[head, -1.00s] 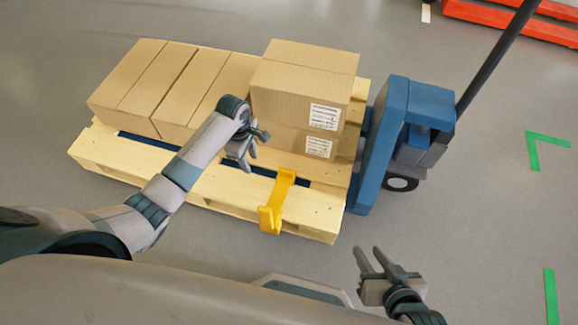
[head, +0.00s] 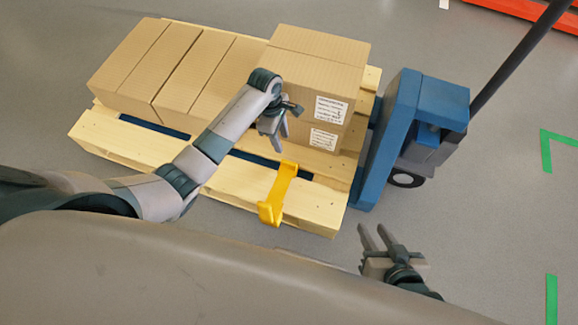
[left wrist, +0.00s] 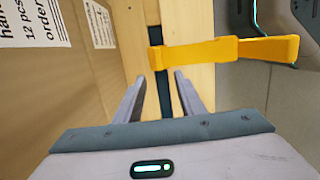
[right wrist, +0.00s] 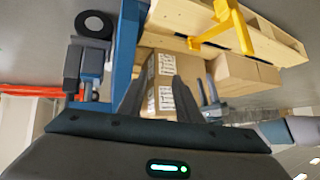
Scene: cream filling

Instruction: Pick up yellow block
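The yellow block (head: 278,194) is a long bracket-like piece with raised ends, lying on the front slats of the wooden pallet (head: 245,187). It also shows in the left wrist view (left wrist: 225,51) and the right wrist view (right wrist: 234,20). My left gripper (head: 279,140) is above the pallet just behind the block's far end, beside the cartons. In the left wrist view its fingers (left wrist: 157,83) are apart with nothing between them, and the block lies ahead of them. My right gripper (head: 374,238) is open and empty, to the right of the pallet's front corner.
Stacked labelled cartons (head: 313,78) stand close to my left gripper, with more cartons (head: 172,70) to the left on the pallet. A blue pallet jack (head: 408,125) stands at the pallet's right. Grey floor (head: 480,225) is free on the right, with green markings.

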